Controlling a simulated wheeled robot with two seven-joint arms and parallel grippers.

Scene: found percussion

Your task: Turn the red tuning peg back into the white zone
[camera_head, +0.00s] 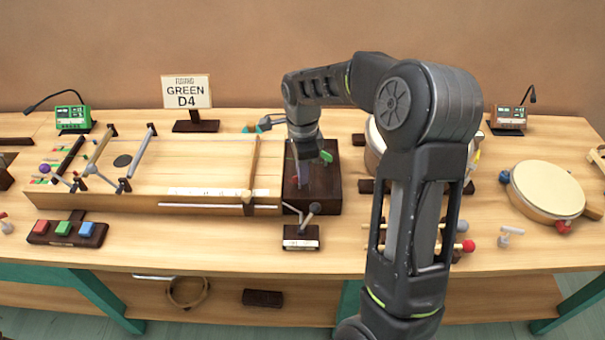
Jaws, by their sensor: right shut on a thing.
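A dark brown peg block (327,197) stands at the right end of the long wooden stringed board (195,150). My right gripper (304,178) reaches down over this block and is shut on a peg there, taken to be the red tuning peg. The fingers hide the peg almost wholly, so its colour and angle do not show clearly. A green peg (326,156) sticks out just right of the fingers. The white zone cannot be made out from here. My left gripper is not in view.
A small stand with grey rods (301,238) stands in front of the block. A sign reading GREEN D4 (187,91) is behind the board. Colored buttons (64,228) are front left. A drum (546,190) is at right, and my right arm covers things beside it.

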